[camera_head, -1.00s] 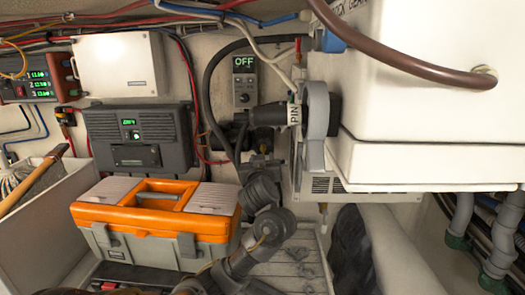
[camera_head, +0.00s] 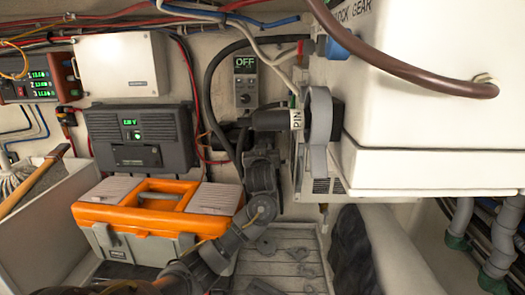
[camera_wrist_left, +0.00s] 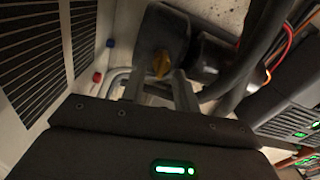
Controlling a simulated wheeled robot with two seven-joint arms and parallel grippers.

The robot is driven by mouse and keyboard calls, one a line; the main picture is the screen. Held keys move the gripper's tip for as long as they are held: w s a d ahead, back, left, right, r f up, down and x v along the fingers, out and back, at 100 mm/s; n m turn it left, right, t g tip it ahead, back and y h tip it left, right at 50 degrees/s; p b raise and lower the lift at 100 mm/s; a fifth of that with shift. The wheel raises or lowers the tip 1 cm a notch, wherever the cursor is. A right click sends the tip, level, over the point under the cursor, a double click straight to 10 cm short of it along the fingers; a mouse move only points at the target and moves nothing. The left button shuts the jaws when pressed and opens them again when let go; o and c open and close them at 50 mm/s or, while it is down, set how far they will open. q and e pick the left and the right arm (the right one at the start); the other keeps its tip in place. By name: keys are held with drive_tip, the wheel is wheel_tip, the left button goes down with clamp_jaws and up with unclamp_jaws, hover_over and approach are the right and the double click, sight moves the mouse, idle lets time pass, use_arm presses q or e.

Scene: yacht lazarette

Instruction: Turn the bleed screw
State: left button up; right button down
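In the head view my left gripper (camera_head: 262,152) is at the dark fittings below the black cylinder (camera_head: 268,119), and the screw cannot be made out there. My right gripper is not in view.
An orange and grey toolbox (camera_head: 155,210) stands left of my left arm. A large white box (camera_head: 430,110) with a brown hose (camera_head: 400,70) overhangs on the right. A grey control unit (camera_head: 140,138) and a panel reading OFF (camera_head: 245,80) are on the wall. Black hoses run beside the cylinder.

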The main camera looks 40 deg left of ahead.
use_arm(q)
clamp_jaws()
drive_tip(key=shift+d+m, duration=0.1)
drive_tip(key=shift+m, duration=0.8)
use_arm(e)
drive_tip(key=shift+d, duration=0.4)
use_arm(q)
drive_tip(key=shift+o, duration=1.4)
unclamp_jaws()
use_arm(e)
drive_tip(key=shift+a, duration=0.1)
use_arm(q)
drive_tip(key=v, duration=1)
drive_tip(key=shift+s+d, duration=0.2)
drive_tip(key=shift+s, duration=0.1)
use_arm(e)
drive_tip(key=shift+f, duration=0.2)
